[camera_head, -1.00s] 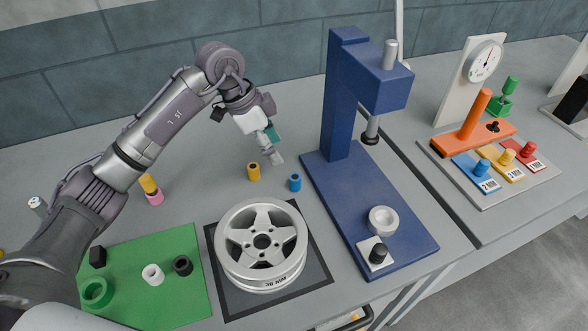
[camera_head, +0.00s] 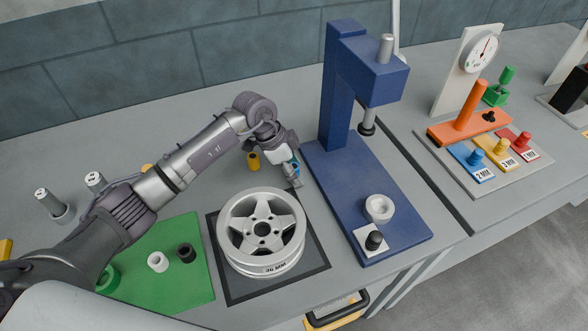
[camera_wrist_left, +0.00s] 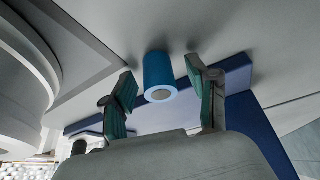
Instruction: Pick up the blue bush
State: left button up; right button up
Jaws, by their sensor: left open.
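The blue bush (camera_wrist_left: 160,72) is a short hollow cylinder in the left wrist view, lying between the two spread fingers with gaps on both sides. My left gripper (camera_head: 294,178) is open and reaches down near the blue press base, just right of the wheel. In the head view the gripper largely covers the bush. Its teal-padded fingers also show in the left wrist view (camera_wrist_left: 161,88). My right gripper is not in view.
The silver wheel (camera_head: 262,222) sits on a dark square mat left of the gripper. The blue press (camera_head: 345,100) stands close on the right. A yellow bush (camera_head: 253,161) stands just left of the gripper. A green mat (camera_head: 190,275) holds several small rings.

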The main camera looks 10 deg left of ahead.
aim_at(298, 165)
pick_arm(q)
grip_shut()
jog(key=shift+r, duration=0.1)
dwell(0.3)
jog(key=shift+r, duration=0.55)
notch_tip(298, 165, up, 2)
jog(key=shift+w+r+b, duration=0.1)
jog(key=shift+r+b, duration=0.05)
jog(key=shift+b, duration=0.3)
jog(key=s+d+r+b, duration=0.1)
jog(key=s+d+r, duration=0.6)
jog(key=s+d, duration=0.1)
jog(key=shift+d+r+b, duration=0.25)
jog(key=shift+d+b, duration=0.1)
jog(key=shift+b, duration=0.05)
